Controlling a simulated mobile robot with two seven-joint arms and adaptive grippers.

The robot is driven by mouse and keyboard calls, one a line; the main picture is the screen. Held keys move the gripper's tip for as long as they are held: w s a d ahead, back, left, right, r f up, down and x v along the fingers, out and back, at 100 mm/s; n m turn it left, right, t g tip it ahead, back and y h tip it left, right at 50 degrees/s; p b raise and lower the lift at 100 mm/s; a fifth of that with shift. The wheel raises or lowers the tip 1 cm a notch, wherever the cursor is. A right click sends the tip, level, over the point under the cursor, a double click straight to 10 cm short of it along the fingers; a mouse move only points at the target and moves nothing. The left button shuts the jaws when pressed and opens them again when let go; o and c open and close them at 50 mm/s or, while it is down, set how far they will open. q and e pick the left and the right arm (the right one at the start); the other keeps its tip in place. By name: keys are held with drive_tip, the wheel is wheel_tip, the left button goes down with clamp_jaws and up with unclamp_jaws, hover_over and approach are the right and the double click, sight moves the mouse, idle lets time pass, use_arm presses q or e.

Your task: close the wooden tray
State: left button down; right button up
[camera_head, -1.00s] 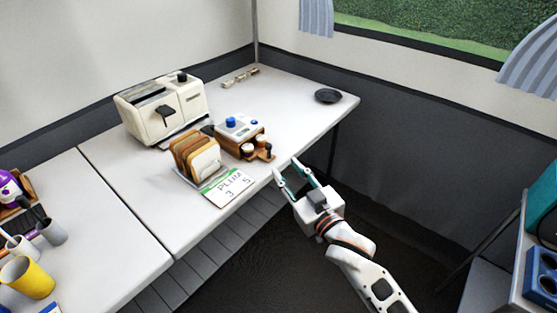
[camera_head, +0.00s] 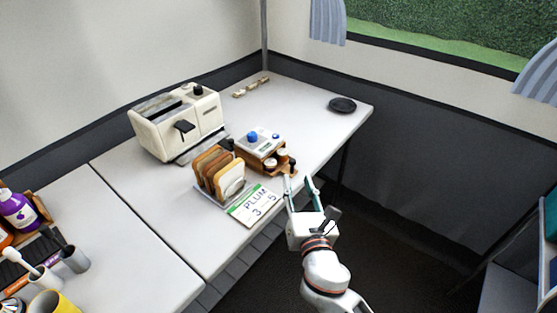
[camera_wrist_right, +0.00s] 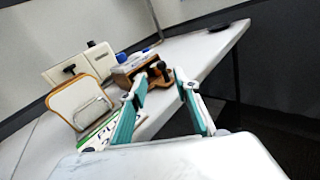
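The wooden tray (camera_head: 287,172) juts out at the front of a small wooden box with a white top and a blue knob (camera_head: 253,136). It holds small round light-coloured things and a dark knob or handle at its front. In the right wrist view the tray (camera_wrist_right: 151,83) lies ahead, beyond the fingers. My right gripper (camera_head: 302,180) is open and empty at the table's front edge, just in front of the tray. Its spread fingers also show in the right wrist view (camera_wrist_right: 160,85). Whether a finger touches the tray I cannot tell. My left gripper is not in view.
A toast rack with bread slices (camera_head: 218,173) and a PLUM 3 5 card (camera_head: 257,206) stand left of the tray. A cream toaster (camera_head: 178,122) is behind. A black dish (camera_head: 342,104) lies at the far right, with clear tabletop before it.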

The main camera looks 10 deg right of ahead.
sight(293, 163)
drive_tip(key=shift+n+h, duration=0.3)
drive_tip(key=shift+n, duration=0.6)
drive_tip(key=shift+w+d+r, duration=0.1)
drive_tip(key=shift+w+d, duration=0.05)
drive_tip(key=shift+w, duration=1.15)
drive_tip(key=shift+w+d, duration=0.15)
drive_tip(key=shift+w, duration=1.1)
drive_tip(key=shift+w+d+r, duration=0.1)
drive_tip(key=shift+w+d, duration=0.05)
drive_tip(key=shift+w, duration=1.15)
clamp_jaws()
